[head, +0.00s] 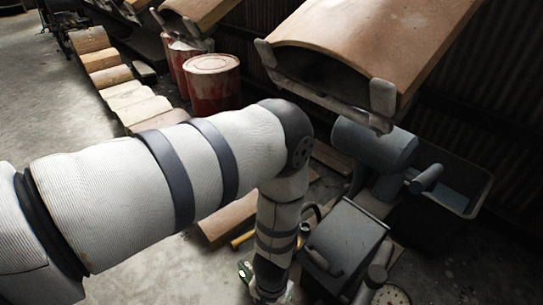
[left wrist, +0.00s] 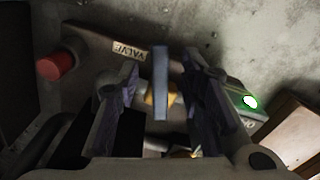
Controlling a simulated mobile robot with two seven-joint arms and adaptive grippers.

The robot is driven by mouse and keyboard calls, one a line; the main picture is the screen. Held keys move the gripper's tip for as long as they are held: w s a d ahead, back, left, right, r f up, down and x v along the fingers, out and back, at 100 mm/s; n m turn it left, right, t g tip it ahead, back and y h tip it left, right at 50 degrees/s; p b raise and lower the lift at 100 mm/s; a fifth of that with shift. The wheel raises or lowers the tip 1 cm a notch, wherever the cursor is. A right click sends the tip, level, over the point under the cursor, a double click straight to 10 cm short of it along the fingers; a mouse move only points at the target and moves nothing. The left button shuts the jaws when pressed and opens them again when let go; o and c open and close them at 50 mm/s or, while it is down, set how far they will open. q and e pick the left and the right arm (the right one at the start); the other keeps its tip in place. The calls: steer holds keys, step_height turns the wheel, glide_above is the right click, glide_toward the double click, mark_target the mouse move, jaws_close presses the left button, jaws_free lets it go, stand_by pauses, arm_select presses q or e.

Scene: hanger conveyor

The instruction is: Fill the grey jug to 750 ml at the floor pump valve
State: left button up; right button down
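My left arm comes in from the left in the head view and reaches down to the floor, with the left gripper (head: 268,292) low at the bottom edge. In the left wrist view the left gripper (left wrist: 163,95) is open, its two fingers on either side of an upright blue-grey lever (left wrist: 161,60). Gaps show between lever and fingers. A "VALVE" label (left wrist: 130,50) sits just beyond, on a dark bar with a red knob (left wrist: 55,66). A small unit with a lit green light (left wrist: 250,102) is to the right. I cannot pick out the grey jug for sure. My right gripper is not in view.
A grey box-shaped machine (head: 345,240) and a grey motor-like drum (head: 375,145) stand right of my arm. A dark tub (head: 470,185) is behind. Red drums (head: 212,82) and wooden blocks (head: 104,60) are farther back. A curved brown panel (head: 370,40) hangs above.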

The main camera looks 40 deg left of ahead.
arm_select(q)
step_height(320, 180, up, 11)
steer(key=shift+r, duration=0.15)
stand_by(1.9)
